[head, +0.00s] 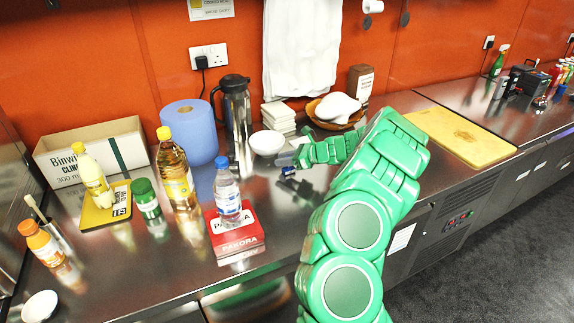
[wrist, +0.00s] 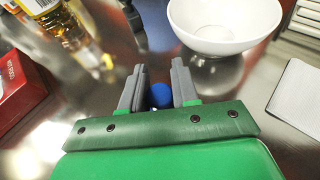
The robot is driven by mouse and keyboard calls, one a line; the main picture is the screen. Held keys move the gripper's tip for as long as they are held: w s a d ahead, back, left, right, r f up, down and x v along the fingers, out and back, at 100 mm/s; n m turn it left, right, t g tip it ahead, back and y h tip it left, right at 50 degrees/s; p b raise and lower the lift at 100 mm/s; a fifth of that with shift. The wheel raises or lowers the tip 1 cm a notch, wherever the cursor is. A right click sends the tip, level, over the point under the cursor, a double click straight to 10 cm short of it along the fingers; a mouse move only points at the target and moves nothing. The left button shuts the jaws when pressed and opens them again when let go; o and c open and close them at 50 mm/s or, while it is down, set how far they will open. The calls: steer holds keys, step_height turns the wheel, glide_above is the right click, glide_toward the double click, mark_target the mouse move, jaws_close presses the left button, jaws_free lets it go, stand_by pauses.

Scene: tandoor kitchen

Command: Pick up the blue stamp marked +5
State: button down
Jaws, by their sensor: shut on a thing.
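A blue-topped stamp (wrist: 160,95) stands between my two grey fingers in the wrist view. My gripper (wrist: 158,72) is shut on it, with one finger on each side. Only its rounded blue top shows clearly, and no +5 mark can be read. In the head view my gripper (head: 282,160) is low over the steel counter, just right of the steel flask and in front of the white bowl. A small blue spot (head: 288,170) shows there by the fingers. Whether the stamp still touches the counter is hard to tell.
The white bowl (head: 266,143) is close beyond my fingers. The flask (head: 236,115) stands to the left. A water bottle (head: 228,194) stands on a red Pakora box (head: 238,241). A yellow cutting board (head: 462,138) lies right. The counter's front middle is clear.

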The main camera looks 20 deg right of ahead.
steer(key=shift+r, duration=0.1)
steer(key=shift+r, duration=0.25)
steer(key=r, duration=0.3)
steer(key=shift+s, duration=0.2)
steer(key=s+a+r, duration=0.4)
steer(key=s+r, duration=0.5)
steer(key=s, duration=0.4)
steer(key=shift+r, duration=0.15)
